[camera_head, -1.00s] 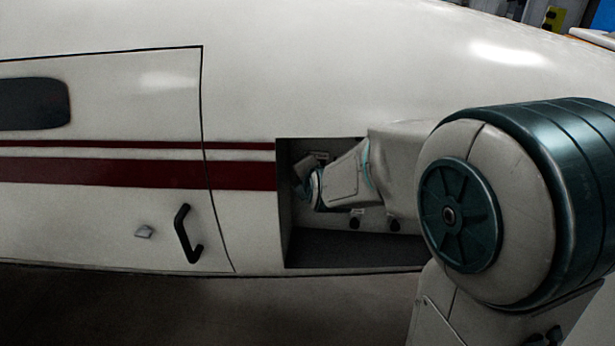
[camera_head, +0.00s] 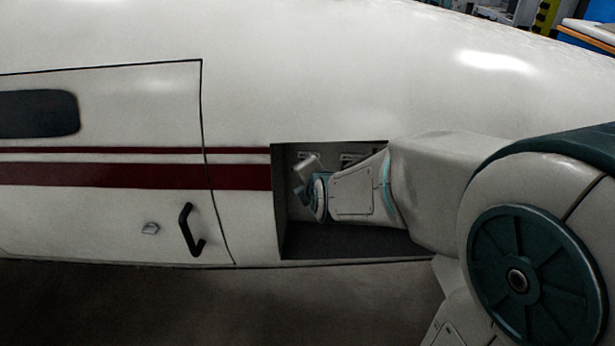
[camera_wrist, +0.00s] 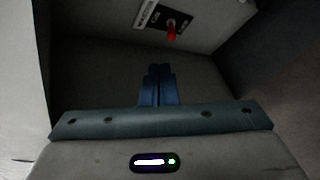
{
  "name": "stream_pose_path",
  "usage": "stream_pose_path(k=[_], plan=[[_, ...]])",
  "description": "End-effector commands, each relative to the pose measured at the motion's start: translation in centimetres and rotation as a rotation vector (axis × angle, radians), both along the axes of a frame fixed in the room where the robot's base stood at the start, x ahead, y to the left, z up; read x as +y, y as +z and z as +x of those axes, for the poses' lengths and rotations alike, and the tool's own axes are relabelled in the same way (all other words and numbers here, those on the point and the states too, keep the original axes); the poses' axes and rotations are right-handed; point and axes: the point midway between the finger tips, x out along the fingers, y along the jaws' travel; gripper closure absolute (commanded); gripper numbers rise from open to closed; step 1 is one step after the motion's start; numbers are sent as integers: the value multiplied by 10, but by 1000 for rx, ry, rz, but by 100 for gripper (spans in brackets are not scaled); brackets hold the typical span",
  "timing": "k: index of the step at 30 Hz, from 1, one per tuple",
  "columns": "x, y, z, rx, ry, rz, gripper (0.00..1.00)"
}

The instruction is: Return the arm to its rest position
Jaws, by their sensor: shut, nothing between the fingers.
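My arm reaches from the right across the head view, its elbow large in the lower right. My gripper (camera_wrist: 158,70) shows in the wrist view as two blue fingers close together, shut and holding nothing. In the head view the wrist end of my arm is in front of the open bay (camera_head: 345,244) in the white fuselage, and it hides part of the inside. In the wrist view a red switch or knob (camera_wrist: 171,33) on a dark plate lies beyond the fingertips, apart from them.
The bay's walls (camera_wrist: 275,75) stand close around my gripper. Dark open floor (camera_head: 200,305) lies below the fuselage. A bench (camera_head: 588,34) stands far at the upper right.

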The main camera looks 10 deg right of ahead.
Motion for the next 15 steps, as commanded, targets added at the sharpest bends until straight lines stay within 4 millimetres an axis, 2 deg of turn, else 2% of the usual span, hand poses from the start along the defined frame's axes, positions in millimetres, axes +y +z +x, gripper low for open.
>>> stream_pose_path(k=[8, 11, 15], plan=[[1, -1, -2, 10, -11, 25, 100], [0, -5, -10, 46, -53, 103, 100], [-3, -12, -30, 139, -175, 297, 100]])
